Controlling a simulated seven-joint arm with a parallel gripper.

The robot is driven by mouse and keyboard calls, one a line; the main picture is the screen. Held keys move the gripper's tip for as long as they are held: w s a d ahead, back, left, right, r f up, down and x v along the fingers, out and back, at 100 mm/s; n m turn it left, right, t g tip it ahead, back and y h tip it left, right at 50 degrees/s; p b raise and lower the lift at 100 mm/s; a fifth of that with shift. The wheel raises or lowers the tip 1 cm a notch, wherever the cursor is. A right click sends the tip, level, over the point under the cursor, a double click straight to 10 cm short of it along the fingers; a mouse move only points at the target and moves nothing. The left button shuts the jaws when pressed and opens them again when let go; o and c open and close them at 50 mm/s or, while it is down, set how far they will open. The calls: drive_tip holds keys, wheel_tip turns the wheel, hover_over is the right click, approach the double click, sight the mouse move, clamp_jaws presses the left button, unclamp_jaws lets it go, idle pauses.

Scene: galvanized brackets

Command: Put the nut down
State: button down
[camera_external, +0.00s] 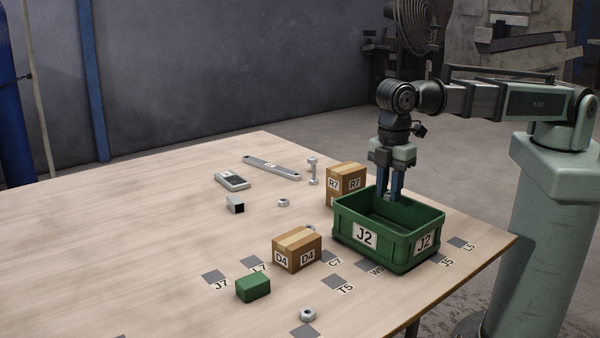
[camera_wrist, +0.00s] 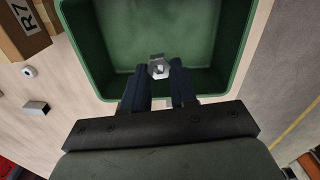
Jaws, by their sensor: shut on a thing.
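My gripper (camera_external: 391,197) points down over the green bin marked J2 (camera_external: 394,250), its fingertips at about rim height near the back of the bin. In the wrist view, my gripper (camera_wrist: 159,78) is shut on a grey metal nut (camera_wrist: 158,67), which shows between the fingertips. The bin's wall (camera_wrist: 87,50) surrounds the nut in that view, and the bare bin floor shows beyond it. The nut is hard to make out in the external view. I cannot tell its exact height above the bin floor.
Cardboard boxes R7 (camera_external: 345,184) and D4 (camera_external: 297,251) stand near the bin. The table's left side is clear.

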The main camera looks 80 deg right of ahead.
drive_tip(key=shift+f, duration=5.05)
drive_tip(key=shift+f, duration=0.1)
drive_tip(key=c, duration=0.9)
unclamp_jaws()
wheel_tip(320, 180, up, 12)
